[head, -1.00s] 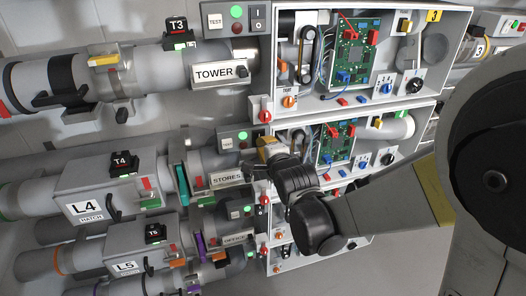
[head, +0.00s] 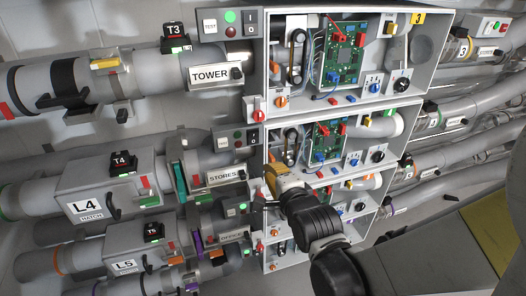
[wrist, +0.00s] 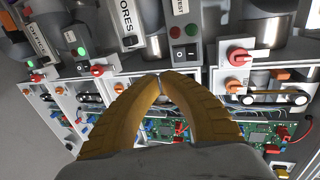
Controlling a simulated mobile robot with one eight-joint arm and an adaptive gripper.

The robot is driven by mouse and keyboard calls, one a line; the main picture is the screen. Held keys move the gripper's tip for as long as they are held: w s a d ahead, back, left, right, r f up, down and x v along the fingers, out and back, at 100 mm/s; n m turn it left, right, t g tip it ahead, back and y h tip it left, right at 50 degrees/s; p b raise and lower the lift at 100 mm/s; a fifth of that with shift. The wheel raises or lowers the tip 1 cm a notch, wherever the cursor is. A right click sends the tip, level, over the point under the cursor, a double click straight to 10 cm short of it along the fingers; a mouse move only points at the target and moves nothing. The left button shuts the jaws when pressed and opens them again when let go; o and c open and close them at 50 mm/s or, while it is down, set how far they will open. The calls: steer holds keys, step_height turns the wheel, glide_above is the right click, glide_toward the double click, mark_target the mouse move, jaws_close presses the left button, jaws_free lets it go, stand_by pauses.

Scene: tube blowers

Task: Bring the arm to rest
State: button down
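My gripper (head: 276,178) is in front of the open cabinets in the head view, just right of the STORES sign (head: 224,176). In the wrist view its two yellow fingers (wrist: 159,78) curve in and their tips meet, with nothing seen between them. The gripper looks shut and empty. My black wrist and grey arm reach to it from the lower right. Whether the fingertips touch the cabinet cannot be told.
An upper cabinet (head: 443,68) with a green circuit board (head: 345,55) stands open above the gripper. More open cabinets lie behind and below it. Pipes labelled T3 (head: 174,30), T4 (head: 123,160) and L5 (head: 125,266) run left. Bare floor shows at the lower middle.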

steer(key=shift+s+d, duration=0.2)
steer(key=shift+s, duration=0.5)
steer(key=s+d+r+n+g+h, duration=0.1)
steer(key=s+d+n+g+h, duration=0.3)
steer(key=s+d+n, duration=1)
steer(key=s+g, duration=0.3)
steer(key=shift+s+d+r+n, duration=0.15)
steer(key=shift+s+d+n, duration=0.15)
steer(key=shift+s+n, duration=0.1)
stand_by(0.4)
